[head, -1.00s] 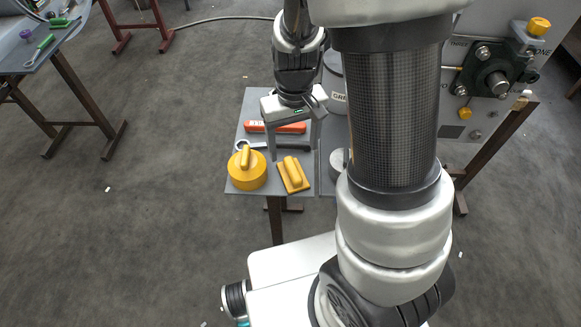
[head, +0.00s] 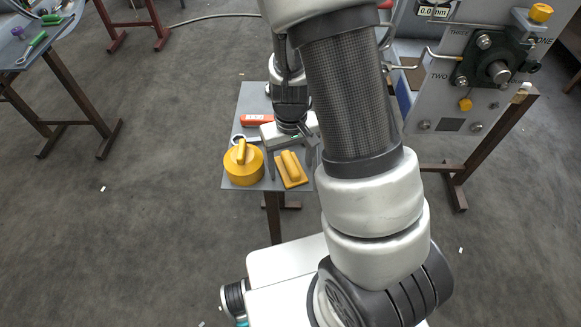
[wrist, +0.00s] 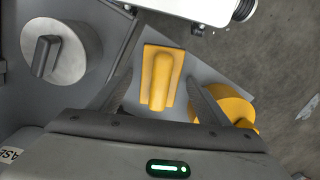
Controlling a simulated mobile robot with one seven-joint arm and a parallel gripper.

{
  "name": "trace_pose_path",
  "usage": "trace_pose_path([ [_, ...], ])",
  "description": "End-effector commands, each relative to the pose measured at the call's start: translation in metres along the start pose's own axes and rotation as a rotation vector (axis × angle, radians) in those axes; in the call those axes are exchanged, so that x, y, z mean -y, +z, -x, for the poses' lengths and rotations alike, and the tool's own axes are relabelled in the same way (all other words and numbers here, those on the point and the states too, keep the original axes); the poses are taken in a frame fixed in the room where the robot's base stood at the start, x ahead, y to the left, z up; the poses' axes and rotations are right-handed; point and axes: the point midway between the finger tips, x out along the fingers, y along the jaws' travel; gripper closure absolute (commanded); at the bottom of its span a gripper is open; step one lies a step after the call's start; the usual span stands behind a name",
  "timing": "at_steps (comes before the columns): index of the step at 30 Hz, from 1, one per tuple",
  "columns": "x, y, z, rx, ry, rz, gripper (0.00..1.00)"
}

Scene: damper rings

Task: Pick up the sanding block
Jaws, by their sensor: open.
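The sanding block, a yellow flat plate with a rounded grip along its top, lies on the small grey table (head: 230,182) near its front edge in the head view (head: 291,170). In the wrist view the block (wrist: 161,78) is at upper middle, between the two dark fingers. My gripper (head: 292,162) is open and empty. It is just behind and over the block in the head view, with its fingers spread to either side. How high the fingertips are above the table is hard to tell.
A round yellow piece with a handle (head: 243,166) sits close left of the block, near one finger in the wrist view. A red tool (head: 257,120) and a spanner ring (head: 237,139) lie behind. A grey round weight (wrist: 62,52) stands at left in the wrist view.

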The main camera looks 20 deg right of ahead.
Motion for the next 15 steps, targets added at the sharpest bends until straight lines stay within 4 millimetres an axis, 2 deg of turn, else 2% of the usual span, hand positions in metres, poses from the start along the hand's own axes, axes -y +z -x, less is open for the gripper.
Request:
trace_pose_path([
  [2, 0.0001, -0.0001, 0.0004, 0.0, 0.0, 0.0, 0.3],
  [11, 0.0001, -0.0002, 0.0007, -0.001, 0.0, 0.001, 0.8],
  [15, 0.0001, -0.0003, 0.0008, -0.001, 0.0, 0.001, 0.8],
])
